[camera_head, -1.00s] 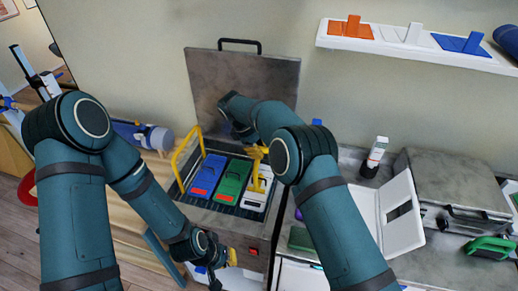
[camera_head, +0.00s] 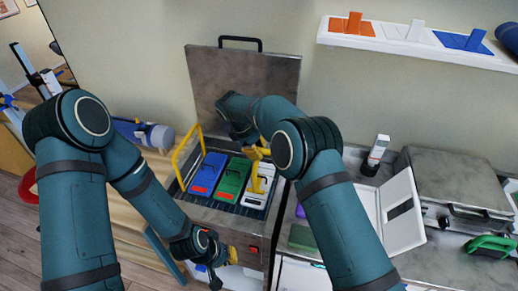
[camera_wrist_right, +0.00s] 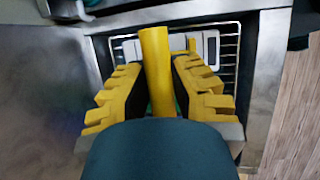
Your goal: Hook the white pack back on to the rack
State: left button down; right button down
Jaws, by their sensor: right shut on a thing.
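The rack (camera_head: 176,161) shows a yellow hoop at the left. My right gripper (camera_head: 258,151) is above the white pack, shut on a yellow bar (camera_head: 257,178) that reaches down to the pack. In the right wrist view the bar (camera_wrist_right: 156,65) runs between the yellow fingers. I cannot tell whether it belongs to the pack or rack. My left gripper (camera_head: 226,265) is low in front of the unit, its jaws unclear.
The unit's lid (camera_head: 280,85) stands open against the wall. To the right are a bottle (camera_head: 376,150), a white open case (camera_head: 404,225), a metal box (camera_head: 450,180) and a green-handled tool (camera_head: 490,243). A wall shelf (camera_head: 400,40) is at the upper right.

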jog(key=shift+s+a+b, duration=0.2)
jog(key=shift+s, duration=0.75)
jog(key=shift+s+a+b, duration=0.15)
jog(key=shift+s+a, duration=0.1)
jog(key=shift+s, duration=0.75)
jog(key=shift+s+a+b, duration=0.2)
jog(key=shift+s, duration=0.75)
notch_tip(320, 180, up, 11)
jog(key=p, duration=0.4)
